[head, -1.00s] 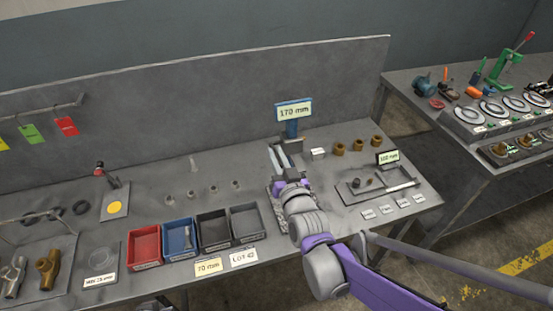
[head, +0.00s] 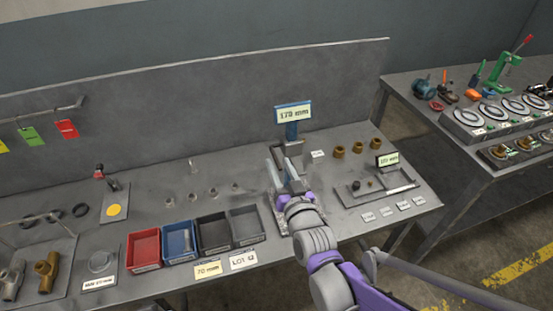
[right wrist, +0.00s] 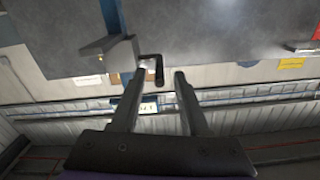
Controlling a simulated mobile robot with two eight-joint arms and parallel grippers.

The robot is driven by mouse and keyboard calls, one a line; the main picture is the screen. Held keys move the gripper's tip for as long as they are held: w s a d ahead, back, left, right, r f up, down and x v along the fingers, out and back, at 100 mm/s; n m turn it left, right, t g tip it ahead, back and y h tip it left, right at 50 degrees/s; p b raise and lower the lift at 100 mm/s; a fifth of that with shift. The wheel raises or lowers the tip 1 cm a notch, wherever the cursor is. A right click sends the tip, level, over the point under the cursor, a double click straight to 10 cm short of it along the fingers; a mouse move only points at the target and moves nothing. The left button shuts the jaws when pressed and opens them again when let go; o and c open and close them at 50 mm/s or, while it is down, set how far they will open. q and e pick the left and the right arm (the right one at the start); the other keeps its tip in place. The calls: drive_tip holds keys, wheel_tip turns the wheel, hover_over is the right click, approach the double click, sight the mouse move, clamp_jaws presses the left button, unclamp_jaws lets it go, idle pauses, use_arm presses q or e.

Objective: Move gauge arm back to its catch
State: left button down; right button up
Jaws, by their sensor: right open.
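The gauge stands near the back of the bench, with a blue post (head: 291,132) and a display (head: 293,114) that seems to read 170 or 173 mm. My right gripper (head: 285,176) is open and empty in front of the post and covers part of the gauge. In the right wrist view, a grey bracket-like part (right wrist: 106,46) carries a dark bent handle (right wrist: 158,68), which looks like the gauge arm's grip. The handle lies at the open fingertips (right wrist: 160,78), nearer the left finger in the picture. I cannot tell whether they touch. The catch cannot be made out. My left gripper is out of view.
Red (head: 143,250), blue (head: 179,240), black and grey bins stand left of my right arm. Brass bushings (head: 357,147) and a tray (head: 375,188) with a small sign lie to the right. A back panel (head: 180,110) closes the bench's rear.

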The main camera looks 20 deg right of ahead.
drive_tip(key=s, duration=0.7)
drive_tip(key=shift+s+d, duration=0.15)
drive_tip(key=shift+s, duration=0.15)
drive_tip(key=s+d+f+n+g+p, duration=0.1)
drive_tip(key=s+d+f+g+p, duration=0.1)
drive_tip(key=s+f+g, duration=0.9)
drive_tip(key=s+g, duration=0.1)
drive_tip(key=s, duration=0.3)
drive_tip(key=shift+d+n+g+h+p, duration=0.2)
drive_tip(key=shift+n+g+h+p, duration=0.1)
drive_tip(key=shift+n+p, duration=0.1)
